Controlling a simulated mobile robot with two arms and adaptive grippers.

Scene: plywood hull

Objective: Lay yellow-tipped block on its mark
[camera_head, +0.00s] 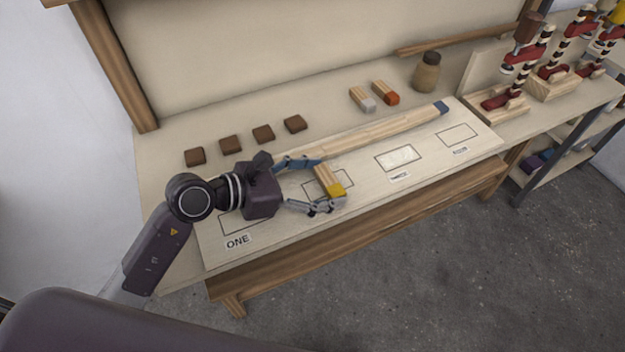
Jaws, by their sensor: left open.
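The yellow-tipped block (324,176) is a short pale wooden bar with a yellow end toward the bench's front. It lies at the second outlined mark (348,174) on the pale board, partly covering the outline. My left gripper (328,185) is open, with one finger behind the block and the other in front of its yellow end. Whether either finger touches the block is hard to tell. The mark labelled ONE (228,228) is partly hidden by my gripper. Two more outlined marks, a pale-filled one (397,157) and an empty one (457,135), lie to the right. My right gripper is not in view.
A long blue-ended wooden bar (385,128) lies behind the marks. White-tipped (362,99) and orange-tipped (385,92) blocks, a jar (427,73) and several brown squares (231,144) sit farther back. Red-and-wood figures (508,92) stand at the right.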

